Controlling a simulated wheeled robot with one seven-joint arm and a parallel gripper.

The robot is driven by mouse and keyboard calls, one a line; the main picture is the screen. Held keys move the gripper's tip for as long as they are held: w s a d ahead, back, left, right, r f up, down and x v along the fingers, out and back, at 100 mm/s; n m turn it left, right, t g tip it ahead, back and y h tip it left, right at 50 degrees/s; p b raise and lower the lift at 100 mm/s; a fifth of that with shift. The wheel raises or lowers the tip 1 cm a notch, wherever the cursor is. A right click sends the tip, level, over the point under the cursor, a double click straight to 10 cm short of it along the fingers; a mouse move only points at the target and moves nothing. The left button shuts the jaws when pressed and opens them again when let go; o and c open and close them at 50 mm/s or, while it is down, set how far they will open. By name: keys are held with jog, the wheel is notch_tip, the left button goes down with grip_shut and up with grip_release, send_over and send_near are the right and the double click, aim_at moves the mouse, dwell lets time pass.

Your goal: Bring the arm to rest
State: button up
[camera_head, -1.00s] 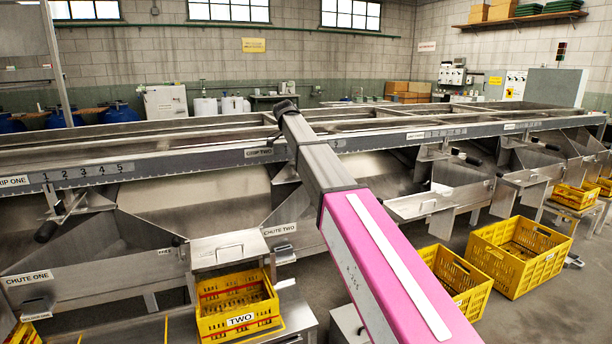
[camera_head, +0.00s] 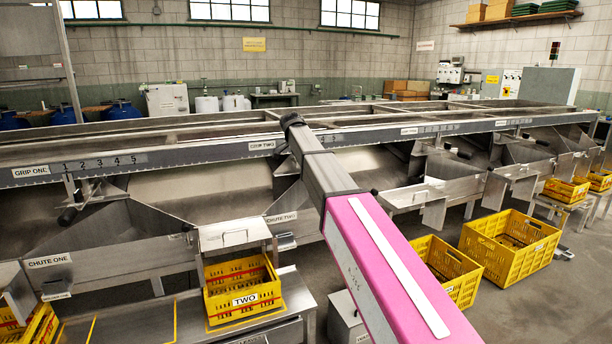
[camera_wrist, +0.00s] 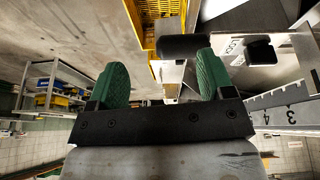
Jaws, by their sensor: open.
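My gripper (camera_wrist: 162,82) is open in the wrist view, its two green fingers apart with nothing held between them. A black cylindrical handle (camera_wrist: 184,46) shows beyond the fingertips; I cannot tell its exact distance. In the head view my arm, pink and grey, reaches from the lower right up toward the long sizer (camera_head: 200,150). The arm's far end is at the sizer's front rail, near the GRIP TWO label (camera_head: 262,145). The gripper itself is not clearly visible in the head view.
A yellow crate marked TWO (camera_head: 243,299) stands under chute two. Two more yellow crates, one (camera_head: 444,262) nearer and one (camera_head: 512,262) to its right, stand on the floor. A metal plate marked LOCK (camera_wrist: 245,50) and a numbered scale (camera_wrist: 285,108) lie close right of the gripper.

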jog(key=s+d+f+n+y, duration=0.1)
jog(key=s+d+f+n, duration=0.2)
jog(key=s+d+f, duration=0.5)
jog(key=s+d+f+n+g+y, duration=0.1)
jog(key=s+d+f+n, duration=0.15)
jog(key=s+f, duration=0.7)
jog(key=s+d+f+n+y, duration=0.1)
jog(key=s+d+f+n, duration=0.3)
jog(key=f, duration=0.9)
jog(key=s+d+f+n, duration=0.1)
jog(key=s+d+f, duration=0.1)
jog(key=s, duration=0.4)
jog(key=s+d+f+n+y, duration=0.1)
jog(key=s+d+f+n, duration=0.1)
jog(key=s+f, duration=0.3)
jog(key=shift+s+d+g, duration=0.15)
jog(key=shift+s+g, duration=0.15)
jog(key=shift+s, duration=0.3)
